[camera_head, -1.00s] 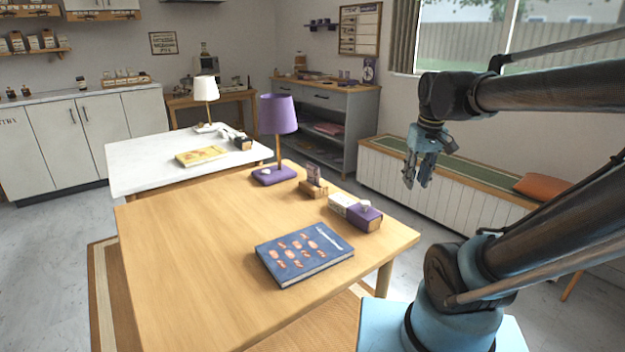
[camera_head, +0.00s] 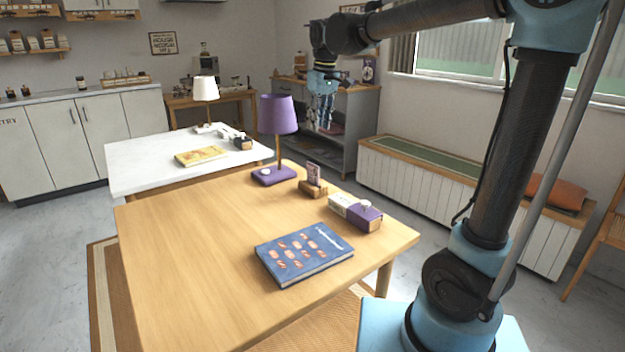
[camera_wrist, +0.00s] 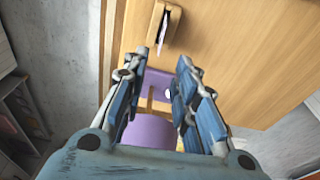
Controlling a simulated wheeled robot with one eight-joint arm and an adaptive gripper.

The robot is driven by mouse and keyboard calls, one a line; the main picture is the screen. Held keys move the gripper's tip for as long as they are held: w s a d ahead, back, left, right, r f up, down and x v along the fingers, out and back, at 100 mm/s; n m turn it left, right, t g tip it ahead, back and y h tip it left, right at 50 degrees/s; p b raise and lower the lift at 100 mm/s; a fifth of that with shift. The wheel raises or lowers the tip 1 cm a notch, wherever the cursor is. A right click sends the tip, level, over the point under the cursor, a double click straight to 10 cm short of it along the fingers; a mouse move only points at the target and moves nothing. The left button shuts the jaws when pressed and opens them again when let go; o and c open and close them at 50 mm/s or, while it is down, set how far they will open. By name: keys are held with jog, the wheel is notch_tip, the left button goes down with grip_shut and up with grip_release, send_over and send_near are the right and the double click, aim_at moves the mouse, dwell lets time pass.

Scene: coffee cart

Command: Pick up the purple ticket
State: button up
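The purple ticket (camera_head: 313,170) stands upright in a small wooden holder (camera_head: 313,188) near the far right edge of the wooden table. In the wrist view the ticket (camera_wrist: 161,33) shows as a thin edge-on strip in the holder (camera_wrist: 173,14), beyond my fingertips. My gripper (camera_head: 322,118) is in the air, above and behind the ticket in the head view. In the wrist view my gripper (camera_wrist: 163,66) is open and empty, with its fingers apart.
A purple lamp (camera_head: 278,114) stands left of the holder, and its shade (camera_wrist: 150,131) shows below my fingers in the wrist view. A purple-and-white box (camera_head: 356,212) and a blue book (camera_head: 303,253) lie nearer. The table's left part (camera_head: 190,245) is clear.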

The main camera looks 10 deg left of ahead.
aim_at(313, 167)
jog(key=f, duration=0.5)
jog(key=w+a+f, duration=0.1)
jog(key=f, duration=0.5)
jog(key=a+f, duration=0.1)
jog(key=f, duration=0.5)
jog(key=shift+w, duration=0.15)
jog(key=shift+r, duration=0.1)
jog(key=shift+c, duration=0.6)
grip_shut()
